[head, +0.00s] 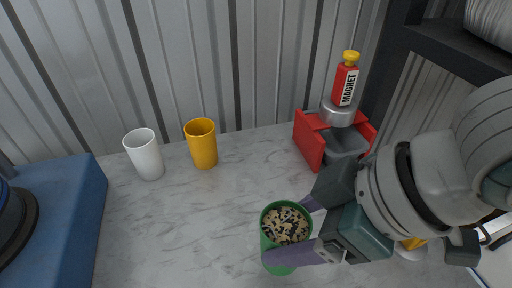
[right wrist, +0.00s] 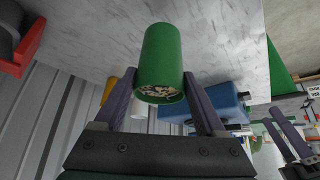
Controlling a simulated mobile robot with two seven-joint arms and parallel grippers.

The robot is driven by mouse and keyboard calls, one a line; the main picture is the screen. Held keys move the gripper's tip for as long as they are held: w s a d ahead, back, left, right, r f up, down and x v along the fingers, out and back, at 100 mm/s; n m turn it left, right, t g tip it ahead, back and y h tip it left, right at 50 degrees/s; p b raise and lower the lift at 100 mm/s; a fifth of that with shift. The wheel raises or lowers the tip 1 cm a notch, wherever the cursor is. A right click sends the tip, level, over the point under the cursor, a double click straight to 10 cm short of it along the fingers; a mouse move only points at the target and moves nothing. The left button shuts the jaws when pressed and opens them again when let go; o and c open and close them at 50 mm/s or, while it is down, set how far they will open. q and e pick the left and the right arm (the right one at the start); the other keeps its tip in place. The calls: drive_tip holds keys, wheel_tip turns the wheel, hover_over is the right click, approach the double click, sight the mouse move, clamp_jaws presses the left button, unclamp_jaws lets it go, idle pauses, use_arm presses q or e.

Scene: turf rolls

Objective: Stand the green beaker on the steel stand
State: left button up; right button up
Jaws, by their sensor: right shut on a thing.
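The green beaker (head: 272,248) is full of pale and dark speckled bits and looks roughly upright. My right gripper (head: 287,232) is shut on it, one finger on each side. In the right wrist view the beaker (right wrist: 161,58) sits between the two purple fingers (right wrist: 160,102). Whether its base touches the counter I cannot tell. A small silver piece with yellow on it (head: 411,244) shows partly under my right arm; whether it is the steel stand I cannot tell. My left gripper (right wrist: 284,134) shows small at the right of the wrist view, its fingers apart.
A white cup (head: 146,156) and a yellow cup (head: 203,147) stand at the back of the marble counter (head: 170,230). A blue box (head: 70,205) is at left. The counter's middle is clear.

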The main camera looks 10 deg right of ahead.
drive_tip(key=shift+f+b, duration=0.4)
drive_tip(key=shift+f, duration=1.75)
drive_tip(key=o, duration=1.4)
drive_tip(key=shift+f, duration=0.1)
drive_tip(key=shift+s+d+r, duration=0.15)
drive_tip(key=shift+r, duration=0.35)
drive_tip(key=p+v, duration=0.2)
drive_tip(key=v, duration=0.9)
drive_tip(key=a+r+m+t, duration=0.1)
drive_tip(key=a, duration=0.4)
drive_tip(key=s+d+f+m+g+h, duration=0.1)
drive_tip(key=s+d+f+m+h, duration=0.3)
drive_tip(key=d, duration=0.5)
drive_tip(key=s+m, duration=0.2)
drive_tip(key=s, duration=0.1)
drive_tip(key=shift+d+g, duration=0.2)
drive_tip(key=shift+g, duration=0.2)
drive_tip(key=shift+f, duration=0.1)
